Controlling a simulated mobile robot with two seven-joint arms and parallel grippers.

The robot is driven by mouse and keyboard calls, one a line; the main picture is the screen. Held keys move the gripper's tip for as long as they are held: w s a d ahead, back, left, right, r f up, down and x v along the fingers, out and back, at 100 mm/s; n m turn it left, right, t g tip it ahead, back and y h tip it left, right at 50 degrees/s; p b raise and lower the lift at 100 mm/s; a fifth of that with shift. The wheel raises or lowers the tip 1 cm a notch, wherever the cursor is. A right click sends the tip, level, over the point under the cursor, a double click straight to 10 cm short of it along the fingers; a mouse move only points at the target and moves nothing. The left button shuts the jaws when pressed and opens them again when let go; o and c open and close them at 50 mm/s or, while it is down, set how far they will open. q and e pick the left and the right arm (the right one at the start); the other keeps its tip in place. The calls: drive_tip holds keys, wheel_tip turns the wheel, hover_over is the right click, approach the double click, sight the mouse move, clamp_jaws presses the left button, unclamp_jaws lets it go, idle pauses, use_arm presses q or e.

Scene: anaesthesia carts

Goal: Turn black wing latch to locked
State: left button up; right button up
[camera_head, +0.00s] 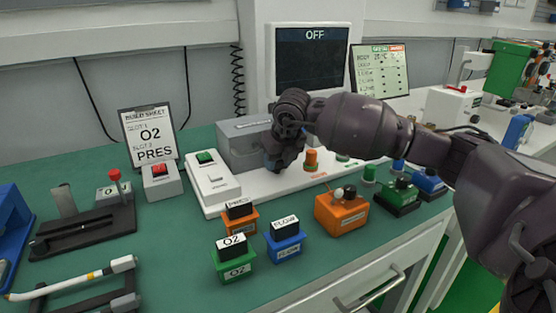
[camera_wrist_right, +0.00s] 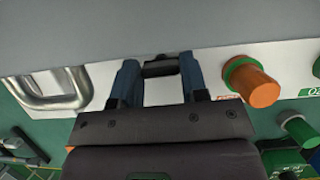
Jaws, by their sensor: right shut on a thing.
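The black wing latch (camera_wrist_right: 161,67) shows in the right wrist view as a short dark bar at the lower edge of a grey box (camera_wrist_right: 150,28). My right gripper (camera_wrist_right: 158,78) has its two blue fingers on either side of the latch and is shut on it. In the head view my right gripper (camera_head: 276,160) is at the front right of the grey box (camera_head: 238,150) and hides the latch. I cannot tell the latch's exact angle. My left gripper is in neither view.
A metal loop handle (camera_wrist_right: 50,98) and an orange knob (camera_wrist_right: 255,84) flank the latch in the wrist view. A white unit with a green button (camera_head: 212,180) stands left of the gripper. Labelled blocks, including a green O2 block (camera_head: 234,270), stand in front. A screen (camera_head: 312,62) reads OFF.

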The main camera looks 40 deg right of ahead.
drive_tip(key=shift+n, duration=0.4)
drive_tip(key=shift+d+n+y, duration=0.1)
drive_tip(key=shift+n+y, duration=0.5)
drive_tip(key=shift+n, duration=0.5)
drive_tip(key=shift+f+n+y, duration=0.1)
drive_tip(key=shift+n+y, duration=0.7)
drive_tip(key=shift+n, duration=1.1)
drive_tip(key=o, duration=0.6)
drive_tip(key=shift+o, duration=0.2)
